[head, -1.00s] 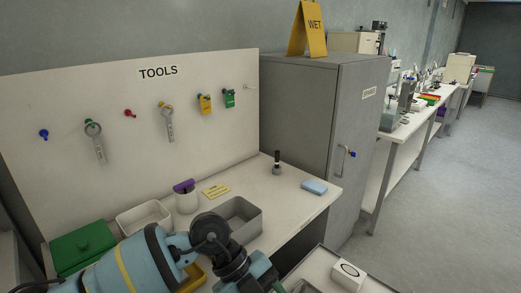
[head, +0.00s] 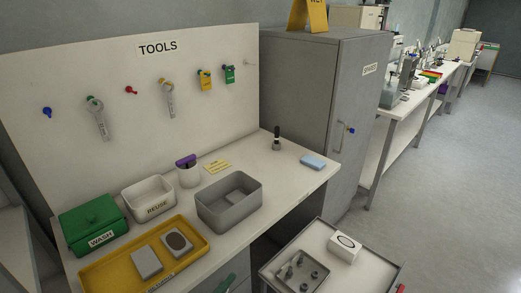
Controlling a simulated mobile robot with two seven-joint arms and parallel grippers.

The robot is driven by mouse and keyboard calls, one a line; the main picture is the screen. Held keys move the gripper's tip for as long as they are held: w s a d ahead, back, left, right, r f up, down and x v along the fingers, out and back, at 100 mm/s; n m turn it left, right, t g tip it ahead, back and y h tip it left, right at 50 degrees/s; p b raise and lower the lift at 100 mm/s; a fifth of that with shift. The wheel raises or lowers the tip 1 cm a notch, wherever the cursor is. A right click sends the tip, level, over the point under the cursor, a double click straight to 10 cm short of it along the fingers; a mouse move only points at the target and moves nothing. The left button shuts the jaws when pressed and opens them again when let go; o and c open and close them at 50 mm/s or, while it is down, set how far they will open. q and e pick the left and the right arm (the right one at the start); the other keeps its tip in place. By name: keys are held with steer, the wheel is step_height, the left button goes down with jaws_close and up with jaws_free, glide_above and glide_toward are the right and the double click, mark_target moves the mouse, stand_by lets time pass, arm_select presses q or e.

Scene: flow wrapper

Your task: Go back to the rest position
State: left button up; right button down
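Neither of my grippers shows in the head view, and no part of my arms is in sight now. A workbench (head: 232,240) stands below a white tool board (head: 200,118) marked TOOLS. Wrenches and tags hang on its pegs. On the bench are a green WASH box (head: 92,215), a white REUSE bin (head: 150,189), a grey bin (head: 238,215) with a grey block in it, and a yellow tray (head: 103,284) with two grey pieces, one bearing a dark oval.
A cart (head: 310,240) at the lower right carries a white box (head: 344,247) and a small metal tray (head: 279,280) with several small parts. A grey cabinet (head: 310,110) stands right of the bench. Open floor (head: 450,190) lies to the right.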

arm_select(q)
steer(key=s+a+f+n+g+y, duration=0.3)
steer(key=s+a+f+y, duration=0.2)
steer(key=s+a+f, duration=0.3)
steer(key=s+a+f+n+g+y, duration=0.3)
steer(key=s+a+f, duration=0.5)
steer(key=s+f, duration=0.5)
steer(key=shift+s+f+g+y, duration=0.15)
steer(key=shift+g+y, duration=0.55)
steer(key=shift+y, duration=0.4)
